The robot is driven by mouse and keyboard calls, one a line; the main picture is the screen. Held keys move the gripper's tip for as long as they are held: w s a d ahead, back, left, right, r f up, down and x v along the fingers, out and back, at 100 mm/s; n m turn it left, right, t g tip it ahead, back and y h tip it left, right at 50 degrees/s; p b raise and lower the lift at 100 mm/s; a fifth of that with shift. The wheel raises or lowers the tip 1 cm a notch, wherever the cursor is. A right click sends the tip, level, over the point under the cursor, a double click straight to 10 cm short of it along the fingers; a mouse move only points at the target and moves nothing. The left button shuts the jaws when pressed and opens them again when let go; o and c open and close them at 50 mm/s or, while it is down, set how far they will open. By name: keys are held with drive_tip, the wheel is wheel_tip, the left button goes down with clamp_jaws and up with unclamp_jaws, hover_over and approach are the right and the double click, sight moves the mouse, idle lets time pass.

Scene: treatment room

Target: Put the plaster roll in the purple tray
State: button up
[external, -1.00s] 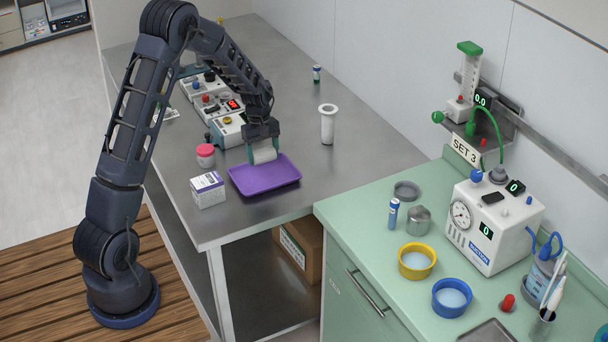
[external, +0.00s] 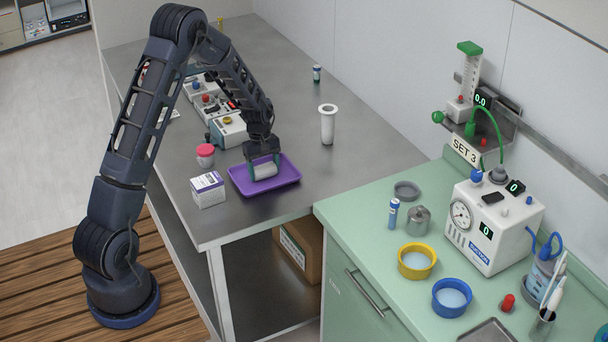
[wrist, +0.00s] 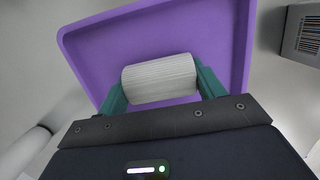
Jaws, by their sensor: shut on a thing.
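The plaster roll (external: 265,171) is a white, ribbed cylinder lying on its side between the fingers of my gripper (external: 263,167). In the wrist view the roll (wrist: 160,79) spans the gap between the two green fingers (wrist: 160,88), which are shut on its ends. The purple tray (external: 287,183) is on the metal table, under and around the roll. In the wrist view the tray's rim (wrist: 247,40) surrounds the roll on the visible sides. The roll is low inside the tray's outline; I cannot tell whether it touches the tray floor.
A white and purple box (external: 208,190) and a pink-lidded jar (external: 205,154) stand left of the tray. A white flanged cylinder (external: 327,124) stands at its right rear. Several control boxes (external: 227,131) line the table behind. Bare table lies right of the tray.

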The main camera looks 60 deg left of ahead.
drive_tip(key=o, duration=1)
drive_tip(key=shift+o, duration=0.2)
wheel_tip(320, 180, up, 12)
drive_tip(key=a, duration=0.2)
drive_tip(key=s+d+r+m+t+y, duration=0.1)
drive_tip(key=s+d+r+m, duration=0.35)
drive_tip(key=d+r, duration=0.55)
drive_tip(key=s+d+r+m+t, duration=0.1)
drive_tip(key=s+d+r+m, duration=0.35)
drive_tip(key=d+r, duration=0.55)
drive_tip(key=s+d+r+m+t, duration=0.1)
drive_tip(key=s+d+r+m, duration=0.1)
drive_tip(key=s+d+m, duration=0.2)
drive_tip(key=s+d+r+m+t, duration=0.1)
drive_tip(key=s+d+m, duration=0.4)
drive_tip(key=s+d, duration=0.5)
drive_tip(key=shift+s+r+t+y, duration=0.35)
drive_tip(key=shift+s+r, duration=0.4)
drive_tip(key=shift+s, duration=3.95)
